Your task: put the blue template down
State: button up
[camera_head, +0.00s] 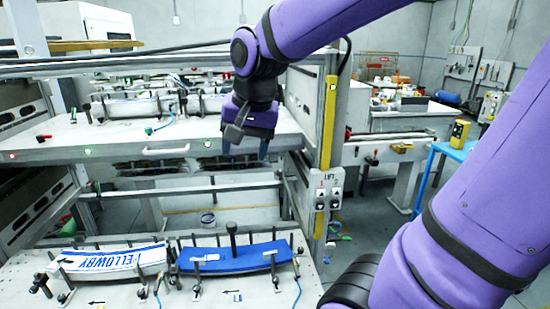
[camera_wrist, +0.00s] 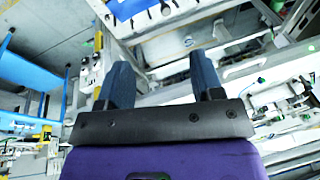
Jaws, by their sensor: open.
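The blue template (camera_head: 238,258) lies flat on the lower shelf (camera_head: 215,289), held among small clamps, with a black knob handle (camera_head: 232,236) standing up from it. Part of a blue piece that looks like the same template (camera_wrist: 128,9) shows at the top edge of the wrist view. My gripper (camera_head: 245,152) is open and empty, fingers pointing down. It is well above the blue template and apart from it, near the front edge of the upper shelf. Its two spread fingers also show in the wrist view (camera_wrist: 162,72) with nothing between them.
A white template (camera_head: 118,262) with blue lettering lies left of the blue one on the lower shelf. The upper shelf (camera_head: 100,138) bears more clamps and pieces. A yellow-edged post (camera_head: 327,125) with a button box (camera_head: 328,188) stands right. A blue table (camera_head: 455,151) is farther right.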

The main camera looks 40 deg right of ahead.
jog(key=s+a+r+n+t, duration=0.1)
jog(key=s+a+n+t, duration=0.1)
jog(key=s+n, duration=0.6)
jog(key=s, duration=0.2)
jog(key=shift+s+r, duration=0.3)
jog(key=shift+s, duration=0.05)
dwell(0.7)
